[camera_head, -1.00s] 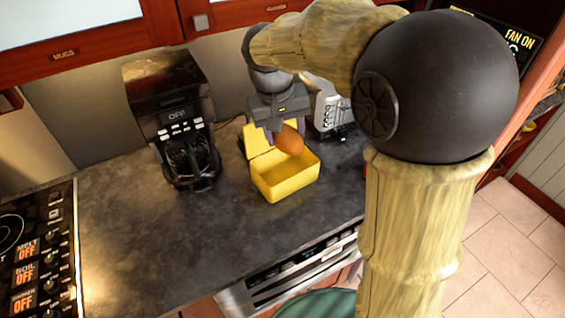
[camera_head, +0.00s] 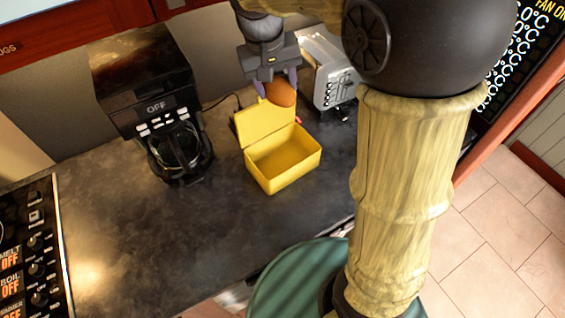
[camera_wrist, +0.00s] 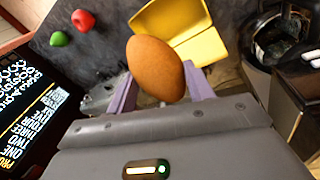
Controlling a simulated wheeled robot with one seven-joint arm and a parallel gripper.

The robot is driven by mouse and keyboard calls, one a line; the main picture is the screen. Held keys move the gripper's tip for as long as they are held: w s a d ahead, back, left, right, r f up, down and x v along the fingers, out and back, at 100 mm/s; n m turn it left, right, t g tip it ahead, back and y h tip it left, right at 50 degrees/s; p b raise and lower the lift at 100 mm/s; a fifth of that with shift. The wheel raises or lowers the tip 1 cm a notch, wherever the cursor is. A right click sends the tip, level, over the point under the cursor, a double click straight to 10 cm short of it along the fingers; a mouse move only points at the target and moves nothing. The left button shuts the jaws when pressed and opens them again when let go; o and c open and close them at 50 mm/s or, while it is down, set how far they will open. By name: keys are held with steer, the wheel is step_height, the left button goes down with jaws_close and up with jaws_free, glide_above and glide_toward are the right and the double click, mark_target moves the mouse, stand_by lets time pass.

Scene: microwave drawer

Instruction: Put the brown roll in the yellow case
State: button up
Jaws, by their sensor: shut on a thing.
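The brown roll (camera_head: 281,92) is held between the purple fingers of my gripper (camera_head: 276,84). It also shows large in the wrist view (camera_wrist: 156,68), where my gripper (camera_wrist: 160,92) has a finger on each side of it. The yellow case (camera_head: 310,163) stands open on the dark counter, its lid raised at the back. The inside that shows looks empty. In the head view the roll overlaps the upper edge of the raised lid, and the case's open box lies below and a little right of it. In the wrist view the case (camera_wrist: 199,46) is beyond the roll.
A black coffee maker (camera_head: 150,85) stands left of the case and a silver toaster (camera_head: 330,75) stands behind it to the right. A stove panel (camera_head: 35,250) is at the left. A red thing (camera_wrist: 83,20) and a green thing (camera_wrist: 60,39) show in the wrist view. The counter's front is clear.

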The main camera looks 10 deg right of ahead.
steer(key=s+a+p+x, duration=0.1)
steer(key=x, duration=0.7)
steer(key=a+p+x, duration=0.1)
steer(key=x, duration=0.7)
steer(key=s+a+f+x, duration=0.1)
steer(key=a+x, duration=0.1)
steer(key=x, duration=0.6)
steer(key=shift+s+a+p, duration=0.15)
steer(key=shift+s+p, duration=0.2)
steer(key=shift+p, duration=0.05)
steer(key=shift+s+a+x, duration=0.1)
steer(key=shift+a+x, duration=0.05)
steer(key=shift+x, duration=0.75)
steer(key=shift+s+a+x, duration=0.1)
steer(key=shift+a+x, duration=0.05)
steer(key=shift+x, duration=0.75)
steer(key=shift+f, duration=0.1)
steer(key=shift+f, duration=0.15)
steer(key=o, duration=1)
steer(key=shift+o, duration=0.2)
steer(key=shift+r+p, duration=0.25)
steer(key=shift+p, duration=0.05)
steer(key=b+v, duration=0.2)
steer(key=v, duration=1)
